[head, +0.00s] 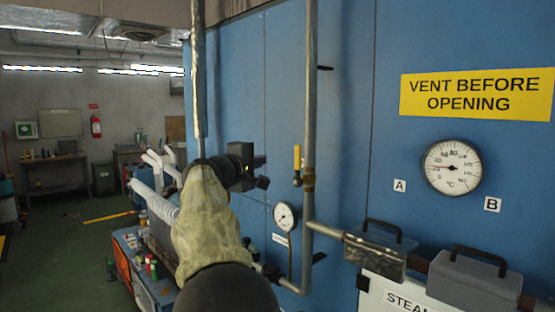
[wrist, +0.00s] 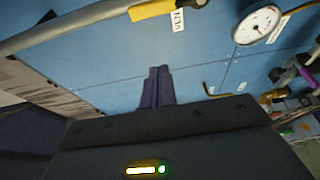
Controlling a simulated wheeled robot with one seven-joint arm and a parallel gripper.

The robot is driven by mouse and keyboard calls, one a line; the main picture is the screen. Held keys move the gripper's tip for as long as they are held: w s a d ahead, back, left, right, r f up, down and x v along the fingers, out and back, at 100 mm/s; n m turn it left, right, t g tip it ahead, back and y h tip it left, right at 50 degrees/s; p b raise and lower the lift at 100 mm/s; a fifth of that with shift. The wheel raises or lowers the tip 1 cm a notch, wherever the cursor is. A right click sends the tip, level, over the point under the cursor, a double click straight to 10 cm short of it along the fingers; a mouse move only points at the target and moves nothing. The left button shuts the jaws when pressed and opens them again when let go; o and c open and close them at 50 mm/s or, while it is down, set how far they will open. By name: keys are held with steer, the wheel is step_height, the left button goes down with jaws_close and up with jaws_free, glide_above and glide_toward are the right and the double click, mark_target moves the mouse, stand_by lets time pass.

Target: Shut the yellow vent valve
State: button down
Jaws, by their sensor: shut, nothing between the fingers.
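The yellow valve handle (head: 297,158) stands upright beside the vertical grey pipe, with a brass fitting below it, in the head view. In the wrist view, a yellow handle (wrist: 155,8) shows at the top edge, next to a label partly reading "VEN" (wrist: 178,19). My gripper (head: 262,182) is left of the handle in the head view, apart from it. In the wrist view, the dark fingers (wrist: 158,86) are together and empty, in front of the blue panel. The handle's far end is cut off in the wrist view.
The vertical pipe (head: 309,90) runs beside the handle. A small gauge (head: 285,216) and a larger dial (head: 452,167) are on the blue cabinet (head: 345,130). A grey box with a black handle (head: 474,280) stands at lower right. Open floor (head: 60,235) lies at left.

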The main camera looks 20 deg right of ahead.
mark_target(298, 166)
steer(key=w+d+p, duration=0.2)
steer(key=d+p, duration=0.2)
steer(key=d, duration=0.5)
steer(key=shift+w, duration=0.2)
stand_by(0.3)
steer(key=shift+s+f+b, duration=0.1)
steer(key=shift+b, duration=0.5)
